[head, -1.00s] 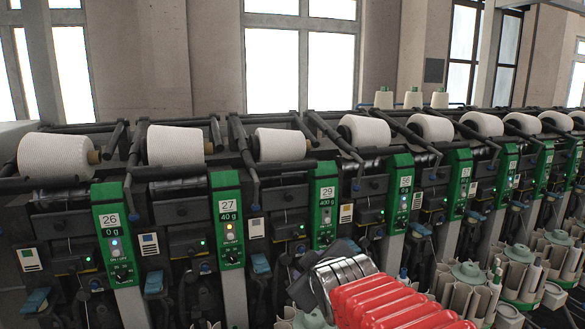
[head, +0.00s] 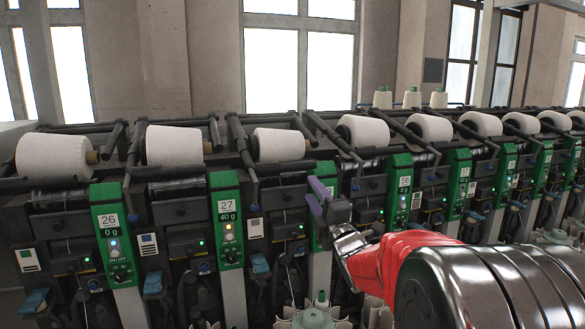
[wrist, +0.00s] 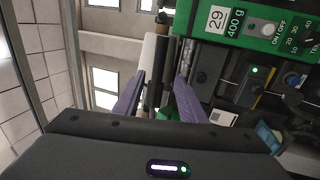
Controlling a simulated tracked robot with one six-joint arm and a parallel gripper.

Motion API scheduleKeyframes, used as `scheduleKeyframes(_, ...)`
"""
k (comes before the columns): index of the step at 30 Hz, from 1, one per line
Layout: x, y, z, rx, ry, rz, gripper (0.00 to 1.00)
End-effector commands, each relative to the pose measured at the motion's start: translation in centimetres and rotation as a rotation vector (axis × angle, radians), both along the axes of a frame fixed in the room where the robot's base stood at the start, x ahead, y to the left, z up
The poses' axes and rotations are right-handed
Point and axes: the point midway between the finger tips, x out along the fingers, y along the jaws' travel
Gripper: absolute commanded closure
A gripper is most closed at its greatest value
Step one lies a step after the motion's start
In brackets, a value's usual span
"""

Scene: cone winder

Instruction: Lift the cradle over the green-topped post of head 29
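The white yarn cone (head: 279,145) of head 29 sits in its dark cradle (head: 241,143), which looks lowered. The green-topped post (head: 326,170) of head 29 is right of the cone, partly covered by my gripper. In the wrist view, its green panel (wrist: 262,28) shows "29" and "400 g" at upper right. My gripper (head: 316,194) is in front of this post, below the cone's level. In the wrist view, its purple fingers (wrist: 161,77) are apart. A dark bar (wrist: 165,92) and the cone (wrist: 149,52) appear between them, apparently beyond the tips; contact cannot be told.
Green-panelled posts of head 27 (head: 227,220) and head 26 (head: 114,240) stand to the left. More heads and cones (head: 430,127) run to the right. Cradle bars project close around my gripper. A spool with a green top (head: 313,318) is below.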

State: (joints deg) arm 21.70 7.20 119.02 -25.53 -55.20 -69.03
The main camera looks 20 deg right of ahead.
Motion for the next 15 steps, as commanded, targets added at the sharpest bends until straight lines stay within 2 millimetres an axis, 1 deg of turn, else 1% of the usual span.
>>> scheduleKeyframes(10,0.11,0.14,0.06,0.000,-0.001,0.002,0.63)
scheduleKeyframes(15,0.98,0.19,0.32,0.001,-0.001,0.003,0.63)
